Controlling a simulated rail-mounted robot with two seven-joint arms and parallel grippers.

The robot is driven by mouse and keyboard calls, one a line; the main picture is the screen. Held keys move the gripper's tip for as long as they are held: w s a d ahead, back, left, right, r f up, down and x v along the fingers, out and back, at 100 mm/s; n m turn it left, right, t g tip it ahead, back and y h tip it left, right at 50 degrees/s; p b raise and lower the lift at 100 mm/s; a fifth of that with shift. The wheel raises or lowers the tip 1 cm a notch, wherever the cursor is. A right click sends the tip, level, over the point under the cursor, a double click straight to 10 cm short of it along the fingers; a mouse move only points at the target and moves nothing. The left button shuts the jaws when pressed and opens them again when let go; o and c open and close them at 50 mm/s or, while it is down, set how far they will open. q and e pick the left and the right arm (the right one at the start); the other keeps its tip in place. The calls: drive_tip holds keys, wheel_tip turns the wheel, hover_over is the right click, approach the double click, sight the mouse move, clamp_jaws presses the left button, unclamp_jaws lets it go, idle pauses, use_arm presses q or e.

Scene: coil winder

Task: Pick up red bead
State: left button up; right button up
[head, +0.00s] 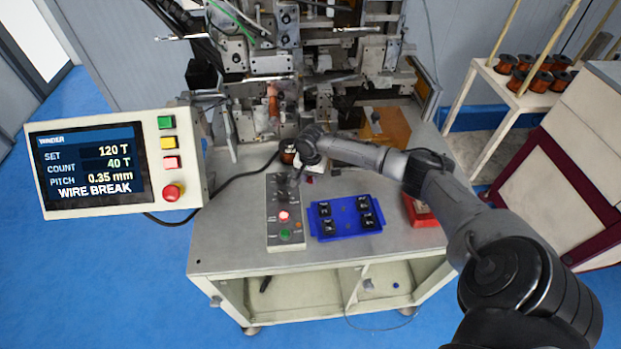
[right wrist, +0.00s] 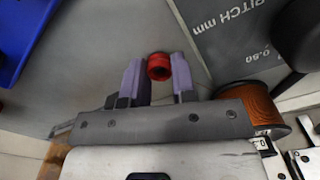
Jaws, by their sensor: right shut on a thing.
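The red bead (right wrist: 159,66) is a small red ring-like piece between the two fingertips of my right gripper (right wrist: 158,75) in the right wrist view. The fingers are shut on it, one on each side. My left gripper is not in view.
A grey control box (head: 286,240) with lit buttons stands beside a blue tray (head: 345,232) holding several black parts. A copper wire spool (right wrist: 250,100) is close to the gripper. A red bin (head: 420,213) is at right. The winder stands behind. The bench front is clear.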

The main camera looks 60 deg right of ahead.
drive_tip(key=shift+r, duration=0.45)
wheel_tip(320, 180, up, 3)
drive_tip(key=shift+f, duration=0.15)
drive_tip(key=s+d+r+p, duration=0.1)
drive_tip(key=s+d+r, duration=0.1)
drive_tip(key=s+r, duration=0.4)
drive_tip(key=shift+s+r+p, duration=0.4)
drive_tip(key=shift+s, duration=2.3)
